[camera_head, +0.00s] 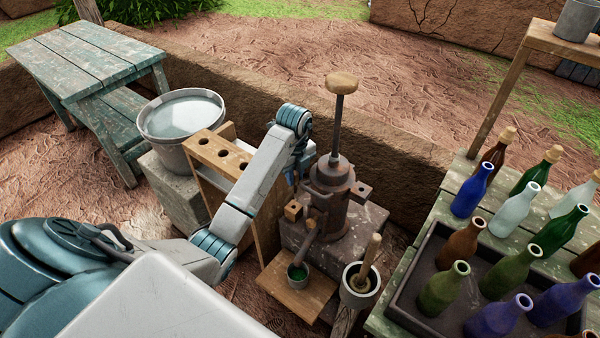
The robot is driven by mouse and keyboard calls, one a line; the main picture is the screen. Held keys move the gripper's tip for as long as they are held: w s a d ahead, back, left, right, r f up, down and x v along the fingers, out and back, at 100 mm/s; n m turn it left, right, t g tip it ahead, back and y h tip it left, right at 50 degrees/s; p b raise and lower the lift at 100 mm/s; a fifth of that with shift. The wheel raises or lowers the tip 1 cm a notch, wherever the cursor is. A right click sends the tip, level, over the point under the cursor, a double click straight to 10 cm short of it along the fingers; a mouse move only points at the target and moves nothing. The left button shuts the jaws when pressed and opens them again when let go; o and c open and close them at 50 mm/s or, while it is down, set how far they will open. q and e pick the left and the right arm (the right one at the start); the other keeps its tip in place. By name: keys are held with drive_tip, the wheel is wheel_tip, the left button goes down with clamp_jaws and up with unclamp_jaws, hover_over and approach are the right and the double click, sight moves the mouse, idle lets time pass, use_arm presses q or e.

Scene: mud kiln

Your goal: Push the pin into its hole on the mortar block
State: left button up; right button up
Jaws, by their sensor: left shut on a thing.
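The rusty iron mortar (333,182) stands on a grey stone block (352,222), with a tall dark rod and round wooden knob rising from it. A lug with a dark hole (361,192) sticks out on its right side. My left gripper (291,180) is at the mortar's left side, its blue fingers pointing down and partly hidden by my wrist. It is shut, and what looks like the pin's small wooden head (293,211) shows just below the fingers. I cannot see the pin's shaft or how deep it sits. My right gripper is not in view.
A small cup of green stuff (298,272) sits on a wooden board below a short spout. A bowl with a pestle (360,282) is beside it. A holed wooden rack (218,152) and water bucket (182,118) stand left. Several bottles (512,215) crowd the right table.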

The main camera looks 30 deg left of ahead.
use_arm(q)
drive_tip(key=shift+s+a+r, duration=0.1)
drive_tip(key=shift+s+a, duration=0.3)
drive_tip(key=shift+w+d+p, duration=0.15)
drive_tip(key=shift+w+p, duration=0.05)
drive_tip(key=shift+p, duration=0.1)
wheel_tip(320, 180, down, 6)
drive_tip(key=b, duration=0.5)
drive_tip(key=shift+b, duration=0.4)
idle(0.6)
